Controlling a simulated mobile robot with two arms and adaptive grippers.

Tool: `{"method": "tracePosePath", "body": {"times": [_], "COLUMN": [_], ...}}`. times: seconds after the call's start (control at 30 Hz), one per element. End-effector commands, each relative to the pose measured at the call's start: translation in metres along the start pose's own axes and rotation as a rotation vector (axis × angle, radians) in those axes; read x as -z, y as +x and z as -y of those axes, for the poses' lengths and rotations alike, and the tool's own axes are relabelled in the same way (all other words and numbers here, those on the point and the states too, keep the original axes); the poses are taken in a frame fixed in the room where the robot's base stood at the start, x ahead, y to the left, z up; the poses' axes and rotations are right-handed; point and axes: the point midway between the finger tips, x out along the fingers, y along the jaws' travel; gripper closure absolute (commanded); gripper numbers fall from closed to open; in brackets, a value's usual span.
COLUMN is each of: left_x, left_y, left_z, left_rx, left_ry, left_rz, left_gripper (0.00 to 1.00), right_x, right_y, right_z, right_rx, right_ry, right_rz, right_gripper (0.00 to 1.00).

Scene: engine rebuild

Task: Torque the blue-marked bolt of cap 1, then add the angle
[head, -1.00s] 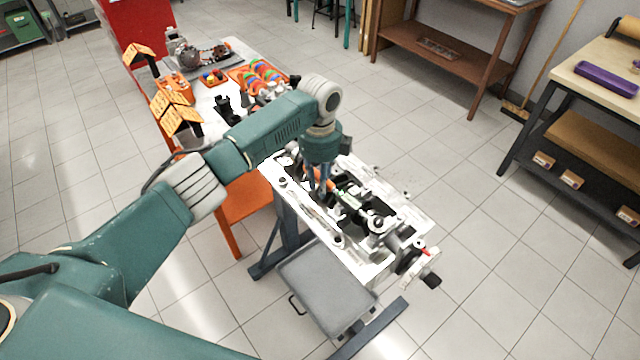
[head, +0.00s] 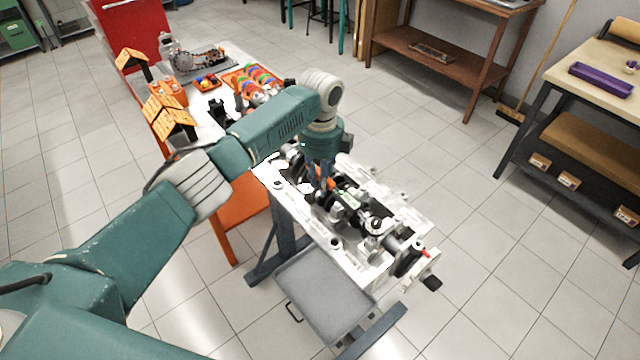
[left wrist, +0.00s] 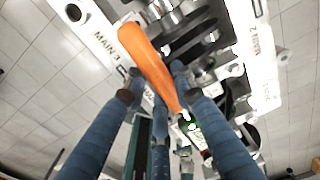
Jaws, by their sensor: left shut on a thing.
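My left gripper (head: 322,182) reaches down over the white engine block (head: 350,262) on its stand. It is shut on a tool with an orange handle (left wrist: 146,58), which appears to be the torque wrench. The handle also shows as a small orange patch in the head view. The blue fingers (left wrist: 157,88) close around it in the left wrist view. A green patch (head: 349,200) shows beside the handle. Lettering reading "MAIN" is on the block's edge. The blue-marked bolt and cap 1 cannot be made out, nor whether the tool sits on a bolt. My right gripper is out of view.
A crank-like black and red end (head: 428,270) sticks out at the block's near right. A grey tray (head: 325,300) sits low on the stand. A parts table with orange trays (head: 255,78) stands behind left. A workbench (head: 605,80) stands far right; the floor between is clear.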

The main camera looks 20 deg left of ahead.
Motion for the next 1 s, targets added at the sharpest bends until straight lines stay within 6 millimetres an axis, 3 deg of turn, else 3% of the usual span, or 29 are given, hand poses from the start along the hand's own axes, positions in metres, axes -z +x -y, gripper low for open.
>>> {"method": "tracePosePath", "body": {"times": [0.4, 1.0], "left_x": [0.001, 0.001], "left_y": [-0.002, -0.001], "left_z": [0.004, 0.018], "left_rx": [0.007, 0.006], "left_ry": [0.010, 0.081], "left_rz": [0.001, 0.001], "left_gripper": [1.00, 1.00], "right_x": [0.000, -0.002], "right_y": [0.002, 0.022], "right_z": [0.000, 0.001], "right_rx": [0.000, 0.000], "right_ry": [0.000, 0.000], "right_rz": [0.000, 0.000], "right_gripper": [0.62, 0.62]}}
